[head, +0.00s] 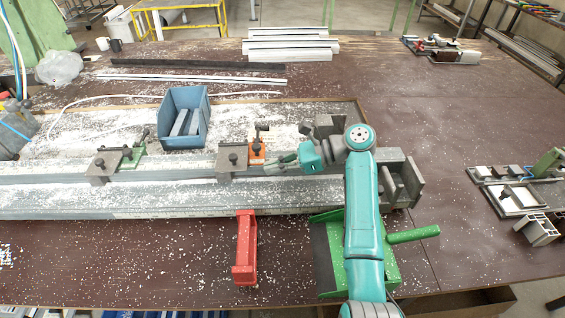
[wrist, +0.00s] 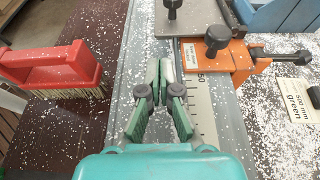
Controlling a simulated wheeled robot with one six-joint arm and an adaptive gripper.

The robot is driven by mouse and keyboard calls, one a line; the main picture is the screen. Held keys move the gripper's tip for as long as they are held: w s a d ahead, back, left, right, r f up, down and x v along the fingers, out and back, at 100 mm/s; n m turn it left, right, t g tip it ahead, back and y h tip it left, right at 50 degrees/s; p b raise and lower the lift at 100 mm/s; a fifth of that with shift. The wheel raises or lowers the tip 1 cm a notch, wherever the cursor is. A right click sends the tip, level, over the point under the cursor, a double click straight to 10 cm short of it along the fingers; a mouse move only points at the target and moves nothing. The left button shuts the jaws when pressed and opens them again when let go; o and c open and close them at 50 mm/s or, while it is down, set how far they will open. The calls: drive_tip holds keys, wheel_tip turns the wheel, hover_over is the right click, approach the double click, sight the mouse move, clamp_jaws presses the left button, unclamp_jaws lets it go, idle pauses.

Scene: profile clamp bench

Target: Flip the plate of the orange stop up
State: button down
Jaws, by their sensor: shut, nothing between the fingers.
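The orange stop (head: 257,154) sits on the rail's far side, with a black knob. Its grey plate (head: 232,168) lies flat across the rail to the left, with a dark knob on top. In the wrist view the orange stop (wrist: 236,50) is ahead and right of the fingers, and the grey plate (wrist: 203,27) is at the top edge, partly cut off. My gripper (head: 268,170) is shut and empty, just right of the plate in the head view. Its closed tips also show in the wrist view (wrist: 159,68), over the rail and apart from the plate.
A blue bin (head: 174,139) stands behind. A red brush (head: 245,245) lies in front of the rail.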

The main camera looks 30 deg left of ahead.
sight(233, 159)
drive_tip(key=shift+x, duration=2.7)
